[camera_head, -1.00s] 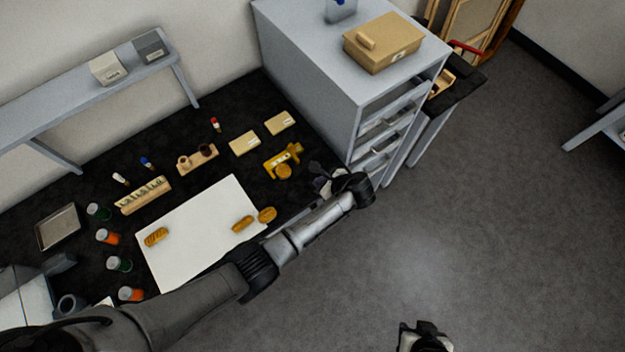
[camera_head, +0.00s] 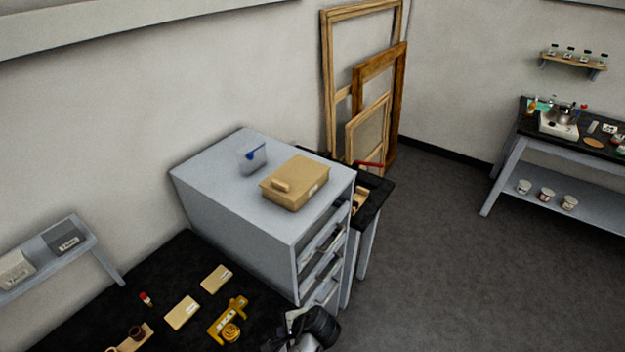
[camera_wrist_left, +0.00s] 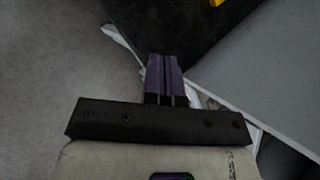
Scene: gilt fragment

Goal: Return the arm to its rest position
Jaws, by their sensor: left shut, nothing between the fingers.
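My left gripper (camera_head: 284,338) shows at the bottom edge of the head view, beside the front of the grey drawer cabinet (camera_head: 240,190) and the black worktop (camera_head: 190,262). Only its wrist end is in frame there; the rest of the arm is cut off. In the left wrist view the two purple fingers (camera_wrist_left: 166,80) are together, with nothing between them. Grey floor lies to their left, and a dark surface and a grey panel lie beyond them. My right gripper is not in view.
A yellow tool (camera_head: 229,320) and pale packets (camera_head: 182,313) lie on the worktop near the gripper. A tan box (camera_head: 295,183) sits on the cabinet. Wooden frames (camera_head: 378,90) lean on the wall. Open floor (camera_head: 440,250) is to the right.

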